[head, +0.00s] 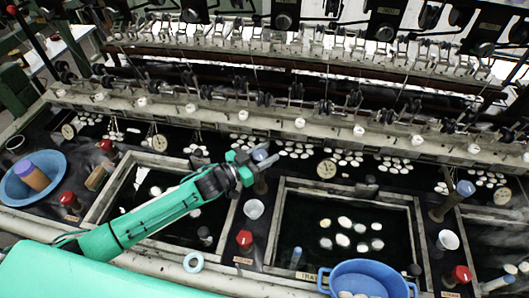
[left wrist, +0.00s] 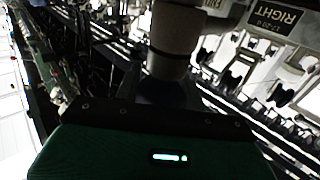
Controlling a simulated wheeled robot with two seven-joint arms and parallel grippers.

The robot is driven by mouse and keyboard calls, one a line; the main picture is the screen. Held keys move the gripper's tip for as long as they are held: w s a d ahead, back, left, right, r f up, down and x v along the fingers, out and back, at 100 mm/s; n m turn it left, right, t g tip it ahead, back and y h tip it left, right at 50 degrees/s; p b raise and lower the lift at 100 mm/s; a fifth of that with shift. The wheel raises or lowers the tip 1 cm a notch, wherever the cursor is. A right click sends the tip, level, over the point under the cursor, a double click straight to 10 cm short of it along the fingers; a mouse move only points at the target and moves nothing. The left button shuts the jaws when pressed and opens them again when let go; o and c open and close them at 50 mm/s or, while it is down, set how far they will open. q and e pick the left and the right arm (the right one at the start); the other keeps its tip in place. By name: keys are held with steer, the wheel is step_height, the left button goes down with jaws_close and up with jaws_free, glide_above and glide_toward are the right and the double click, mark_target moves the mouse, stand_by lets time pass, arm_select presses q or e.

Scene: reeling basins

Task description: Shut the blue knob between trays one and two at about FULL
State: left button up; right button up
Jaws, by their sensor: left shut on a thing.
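The blue knob (head: 260,155) stands on a dark post between the left tray (head: 97,210) and the middle tray (head: 280,215). My left gripper (head: 250,168) reaches in from the left over the left tray and is shut on the knob; its fingers hide part of it. The knob's scale and FULL mark cannot be read. My right gripper is not in view.
A second blue knob (head: 465,188) stands farther right. A red knob (head: 244,239) and a white cup (head: 254,209) are near my gripper. A blue basin (head: 366,277) sits at the front, another blue basin (head: 58,165) at the left. The reeling frame (head: 300,120) runs along the back.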

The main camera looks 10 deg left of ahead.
arm_select(q)
steer(key=m+g+h, duration=0.3)
steer(key=shift+s+g, duration=0.1)
steer(key=shift+g, duration=0.2)
steer(key=shift+s+d+m+g+h+b, duration=0.15)
steer(key=shift+m+g+h+b, duration=0.35)
steer(key=shift+m+g, duration=0.5)
steer(key=shift+s+d+m+g+h+b, duration=0.1)
steer(key=shift+m+g+h+b, duration=0.4)
steer(key=shift+g, duration=0.8)
steer(key=shift+m+g, duration=0.3)
steer(key=o, duration=1)
steer(key=shift+s, duration=0.1)
steer(key=shift+c, duration=0.2)
steer(key=shift+a, duration=0.1)
